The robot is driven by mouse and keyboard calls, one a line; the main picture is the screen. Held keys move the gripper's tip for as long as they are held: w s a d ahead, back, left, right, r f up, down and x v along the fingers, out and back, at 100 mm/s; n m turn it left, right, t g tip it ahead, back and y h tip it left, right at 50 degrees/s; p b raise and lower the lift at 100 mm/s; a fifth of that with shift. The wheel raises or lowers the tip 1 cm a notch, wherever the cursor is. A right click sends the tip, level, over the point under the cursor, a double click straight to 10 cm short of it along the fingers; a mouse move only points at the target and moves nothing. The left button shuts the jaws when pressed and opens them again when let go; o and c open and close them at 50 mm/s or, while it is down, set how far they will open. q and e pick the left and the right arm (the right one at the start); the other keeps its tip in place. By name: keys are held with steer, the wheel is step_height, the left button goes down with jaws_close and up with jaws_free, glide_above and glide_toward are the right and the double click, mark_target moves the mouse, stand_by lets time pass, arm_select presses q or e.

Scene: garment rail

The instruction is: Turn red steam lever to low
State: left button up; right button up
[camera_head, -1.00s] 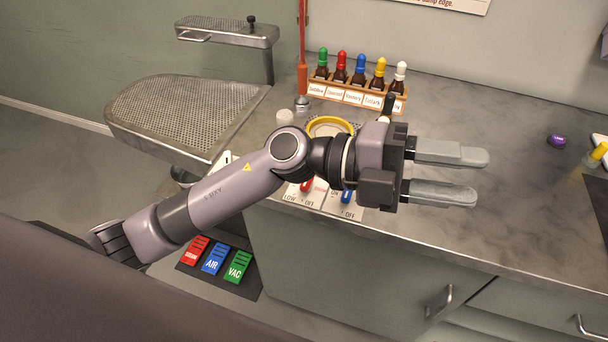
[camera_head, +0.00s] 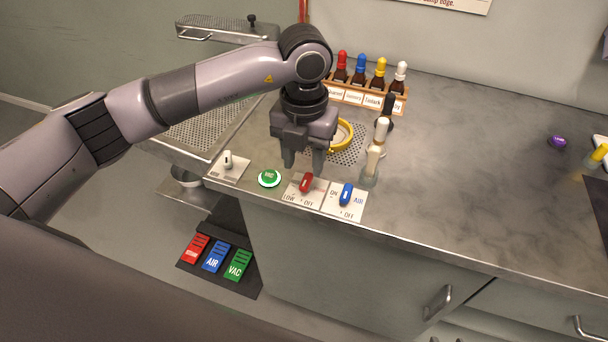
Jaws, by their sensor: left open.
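The red steam lever (camera_head: 307,183) stands on a white plate (camera_head: 290,194) at the counter's front edge. The plate reads LOW at its left and OFF at its right. The lever leans slightly right of upright. My left gripper (camera_head: 303,164) points down just behind and above the lever, its two fingers apart and empty. Whether a finger touches the lever cannot be told. My right gripper is not in view.
A blue AIR lever (camera_head: 346,195) stands close on the right. A green VAC button (camera_head: 269,178) and a white switch (camera_head: 228,160) are on the left. The right counter is mostly clear.

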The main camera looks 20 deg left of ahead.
mark_target(304, 183)
arm_select(q)
steer(key=shift+f+p, duration=0.35)
steer(key=shift+f, duration=2.35)
jaws_close()
